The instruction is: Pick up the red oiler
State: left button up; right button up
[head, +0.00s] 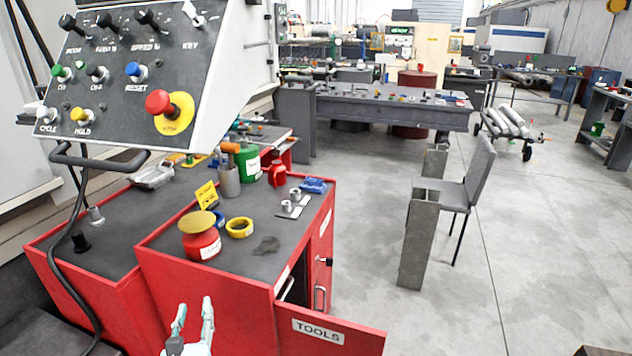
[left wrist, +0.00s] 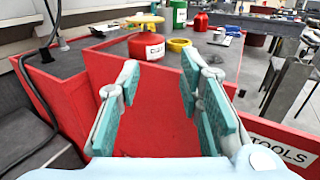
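A squat red pot (head: 201,245) with a brass-coloured disc on top stands at the near end of the red cabinet's dark top; it also shows in the left wrist view (left wrist: 147,48). A smaller red can (head: 277,174) stands farther back beside a green canister; it shows at the top of the left wrist view (left wrist: 201,21). I cannot tell for sure which of these is the oiler. My left gripper (head: 195,310) is open and empty in front of the cabinet, below the pot and apart from it. Its fingers (left wrist: 160,72) straddle the pot's line of sight. My right gripper is not in view.
The red cabinet (head: 200,295) has an open door or drawer marked TOOLS (head: 330,338) at its right. A yellow ring (head: 239,228), green canister (head: 248,164) and grey cup (head: 229,181) stand near the pot. A control panel (head: 150,70) overhangs at upper left.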

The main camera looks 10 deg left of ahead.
aim_at(276, 172)
jog(key=z, duration=1.15)
jog(key=i, duration=2)
jog(key=u, duration=0.95)
jog(key=i, duration=0.55)
jog(key=u, duration=0.95)
jog(key=i, duration=0.75)
jog(key=u, duration=1.05)
jog(key=i, duration=0.35)
jog(key=z, duration=0.8)
